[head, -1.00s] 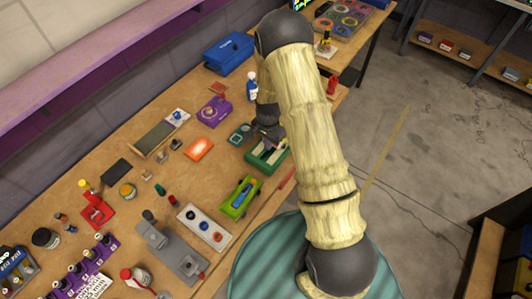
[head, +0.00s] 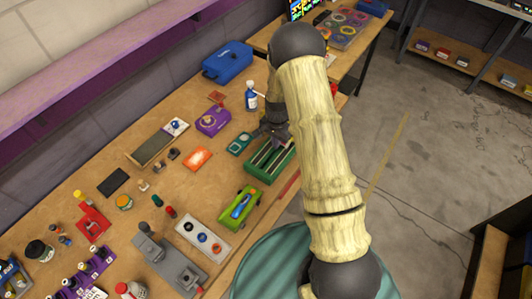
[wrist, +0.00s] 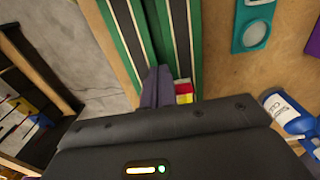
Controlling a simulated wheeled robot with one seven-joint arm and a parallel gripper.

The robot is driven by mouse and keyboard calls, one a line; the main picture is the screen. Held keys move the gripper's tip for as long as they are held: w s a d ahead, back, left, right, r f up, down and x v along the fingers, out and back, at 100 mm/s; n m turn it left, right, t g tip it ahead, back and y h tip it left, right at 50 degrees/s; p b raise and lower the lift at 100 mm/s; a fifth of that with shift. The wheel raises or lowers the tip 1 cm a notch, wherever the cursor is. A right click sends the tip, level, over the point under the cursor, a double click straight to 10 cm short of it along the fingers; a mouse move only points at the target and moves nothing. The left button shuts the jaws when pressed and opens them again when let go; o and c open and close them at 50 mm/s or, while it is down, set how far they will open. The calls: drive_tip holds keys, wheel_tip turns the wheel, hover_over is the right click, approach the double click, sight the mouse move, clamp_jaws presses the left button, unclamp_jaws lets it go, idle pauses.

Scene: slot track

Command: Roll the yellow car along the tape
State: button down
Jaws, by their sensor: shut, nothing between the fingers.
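A green track board (head: 265,168) with dark lanes and pale strips lies near the bench's front edge. It also shows in the wrist view (wrist: 191,45). My gripper (head: 276,138) is at the far end of the board in the head view. In the wrist view its fingers (wrist: 152,86) are shut and empty, low over the board. A small yellow, red and white piece (wrist: 184,92), possibly the yellow car, is just right of the fingers, partly hidden by the gripper body. I cannot tell whether they touch. I cannot make out this piece in the head view.
A lime-green toy vehicle with a blue part (head: 240,208) sits nearer me on the bench. A teal plate (head: 239,143), an orange card (head: 197,158), a purple box (head: 213,120) and a blue-labelled bottle (head: 251,98) stand around the board. The bench's front edge is close.

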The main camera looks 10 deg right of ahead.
drive_tip(key=shift+s+a, duration=0.2)
drive_tip(key=shift+a, duration=0.25)
drive_tip(key=shift+s+a+r+b, duration=0.45)
drive_tip(key=shift+s+a+r, duration=0.4)
drive_tip(key=shift+s+r, duration=0.2)
wheel_tip(320, 180, up, 8)
drive_tip(key=b, duration=0.1)
drive_tip(key=shift+d+b, duration=0.15)
drive_tip(key=shift+b, duration=0.25)
drive_tip(key=shift+w, duration=0.15)
drive_tip(key=shift+d, duration=0.1)
drive_tip(key=s+d+r+n+t, duration=0.1)
drive_tip(key=s+r+n, duration=0.3)
drive_tip(key=s, duration=0.5)
drive_tip(key=s+d+r+n+t, duration=0.1)
drive_tip(key=s+r+n, duration=0.4)
drive_tip(key=s, duration=0.5)
drive_tip(key=shift+s+d+r+t, duration=0.3)
drive_tip(key=shift+d+r, duration=0.2)
drive_tip(key=shift+r, duration=0.4)
